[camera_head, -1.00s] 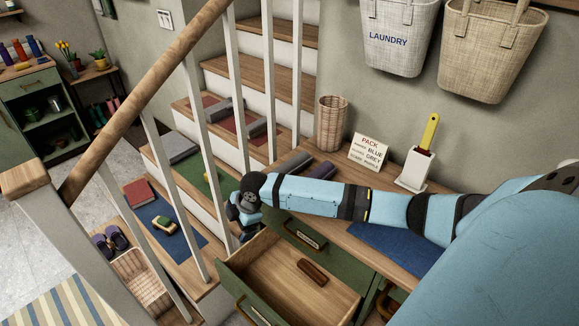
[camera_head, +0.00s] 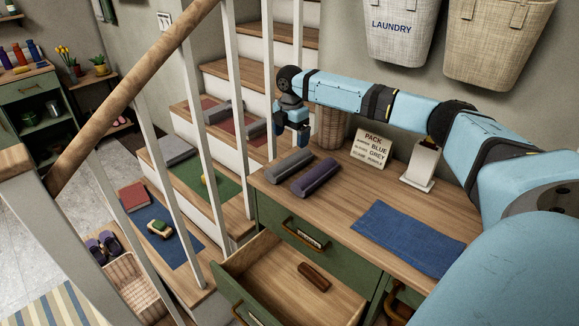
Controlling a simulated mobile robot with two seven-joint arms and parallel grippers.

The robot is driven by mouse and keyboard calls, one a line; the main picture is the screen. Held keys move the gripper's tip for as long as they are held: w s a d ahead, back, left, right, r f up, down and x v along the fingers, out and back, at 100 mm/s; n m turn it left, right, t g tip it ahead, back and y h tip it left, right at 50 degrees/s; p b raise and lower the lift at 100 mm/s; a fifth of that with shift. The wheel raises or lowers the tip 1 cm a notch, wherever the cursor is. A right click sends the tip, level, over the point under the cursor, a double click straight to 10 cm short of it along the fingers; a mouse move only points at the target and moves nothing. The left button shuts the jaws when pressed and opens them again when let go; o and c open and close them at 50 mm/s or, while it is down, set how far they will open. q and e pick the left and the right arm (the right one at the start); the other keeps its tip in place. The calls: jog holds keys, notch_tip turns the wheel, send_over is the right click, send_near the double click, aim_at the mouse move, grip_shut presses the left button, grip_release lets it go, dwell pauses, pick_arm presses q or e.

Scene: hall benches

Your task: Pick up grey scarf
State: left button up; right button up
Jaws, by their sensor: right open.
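A rolled grey scarf (camera_head: 289,165) lies on the wooden top of the green cabinet, near its left end. A rolled purple scarf (camera_head: 316,178) lies just to its right. My right gripper (camera_head: 293,132) is open and appears empty, raised above and behind the grey roll, in front of the stair and beside the wicker basket. It is apart from the scarf. More grey rolls lie on the stair steps, one on the left (camera_head: 174,150) and others higher up (camera_head: 217,112). My left gripper is not in view.
A wicker basket (camera_head: 331,128), a sign (camera_head: 371,149) reading PACK, BLUE and GREY and a white holder (camera_head: 421,165) stand at the back. A blue cloth (camera_head: 408,238) lies at right. An open drawer (camera_head: 275,283) holds a brown object. The railing (camera_head: 200,130) stands left.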

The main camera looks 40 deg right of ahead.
aim_at(289, 157)
jog(key=f+b, duration=0.1)
jog(key=f, duration=0.9)
jog(key=shift+a, duration=0.2)
jog(key=c, duration=1)
